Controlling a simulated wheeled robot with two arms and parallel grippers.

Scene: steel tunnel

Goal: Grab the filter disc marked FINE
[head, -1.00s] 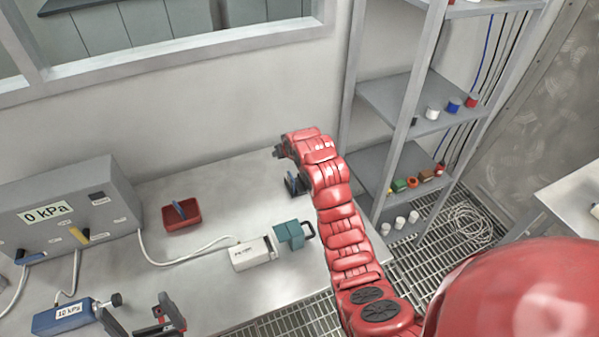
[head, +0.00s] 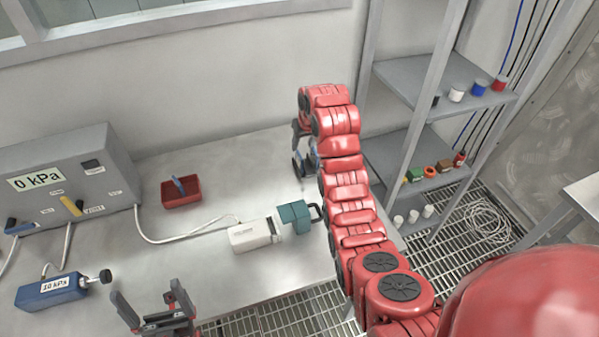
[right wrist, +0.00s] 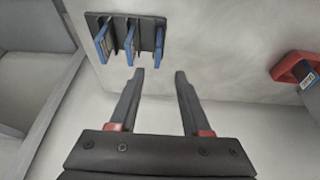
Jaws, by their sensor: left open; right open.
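In the right wrist view a dark rack (right wrist: 118,19) holds blue-edged discs upright in a row: a left disc (right wrist: 102,43), a middle disc (right wrist: 131,43) and a right disc (right wrist: 159,42). Their markings are too small to read, so I cannot tell which is FINE. My right gripper (right wrist: 159,73) is open and empty, its fingertips just short of the rack, nearest the middle and right discs. In the head view my right arm partly hides the rack. My left gripper (head: 152,300) is open and empty at the bench's front edge.
A red tray (head: 181,199) with another blue disc (head: 178,184) stands on the bench. A white box (head: 250,236), a teal block (head: 293,217), a blue 10 kPa device (head: 50,290) and a grey 0 kPa panel (head: 60,180) stand around. A shelf rack (head: 415,90) stands right.

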